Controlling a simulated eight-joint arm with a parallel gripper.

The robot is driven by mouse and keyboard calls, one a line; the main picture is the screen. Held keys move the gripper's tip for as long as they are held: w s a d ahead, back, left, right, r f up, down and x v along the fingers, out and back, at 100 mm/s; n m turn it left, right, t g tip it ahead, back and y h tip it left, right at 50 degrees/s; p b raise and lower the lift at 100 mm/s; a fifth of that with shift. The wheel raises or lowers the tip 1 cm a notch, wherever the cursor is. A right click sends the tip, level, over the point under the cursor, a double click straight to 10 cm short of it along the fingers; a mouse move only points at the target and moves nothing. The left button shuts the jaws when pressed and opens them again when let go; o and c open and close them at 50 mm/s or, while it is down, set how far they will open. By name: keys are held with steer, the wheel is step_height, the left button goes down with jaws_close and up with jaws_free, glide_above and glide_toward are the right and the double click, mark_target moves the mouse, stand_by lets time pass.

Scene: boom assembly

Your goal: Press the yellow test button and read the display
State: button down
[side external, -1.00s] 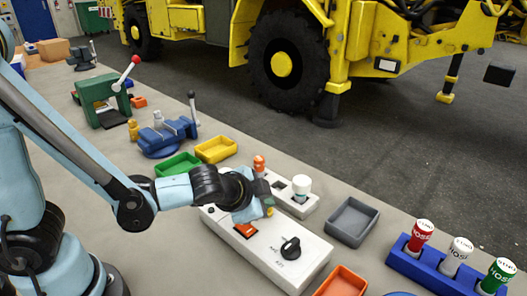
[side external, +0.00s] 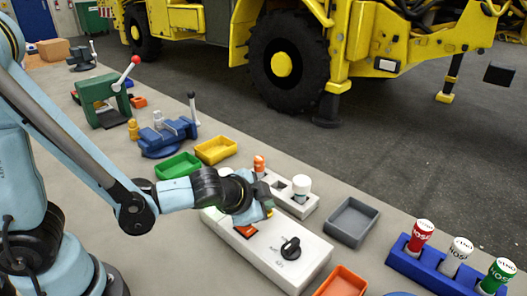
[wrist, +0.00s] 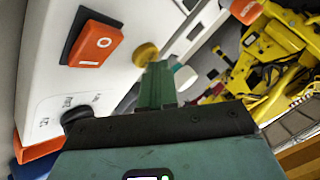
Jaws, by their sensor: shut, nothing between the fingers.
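The white control box (side external: 282,262) lies on the bench, with an orange rocker switch (side external: 246,231) and a black rotary knob (side external: 290,249) on its top face. The yellow button (wrist: 146,54) shows in the wrist view beyond the orange switch (wrist: 94,43). My gripper (wrist: 157,70) is shut and empty, and its green fingertips are right at the yellow button. I cannot tell whether they touch it or whether the button is pushed in. In the side view my gripper (side external: 262,208) hides most of the button. I cannot make out a display on the box.
Behind the box stands a smaller white unit (side external: 310,206) with a white-capped post and an orange-topped part (side external: 259,165). A grey tray (side external: 351,222), an orange tray (side external: 342,283) and a blue rack (side external: 425,268) of labelled cylinders lie to the right. Green and yellow trays lie behind.

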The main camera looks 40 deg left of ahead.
steer(key=shift+r, duration=0.85)
steer(key=shift+r, duration=2.5)
steer(key=s+a+r+n+g+h, duration=0.1)
steer(key=s+a+n+g, duration=0.1)
steer(key=s+a+n, duration=0.5)
steer(key=shift+s+a+r+n, duration=0.25)
steer(key=shift+s+a+n, duration=0.2)
steer(key=shift+a, duration=0.7)
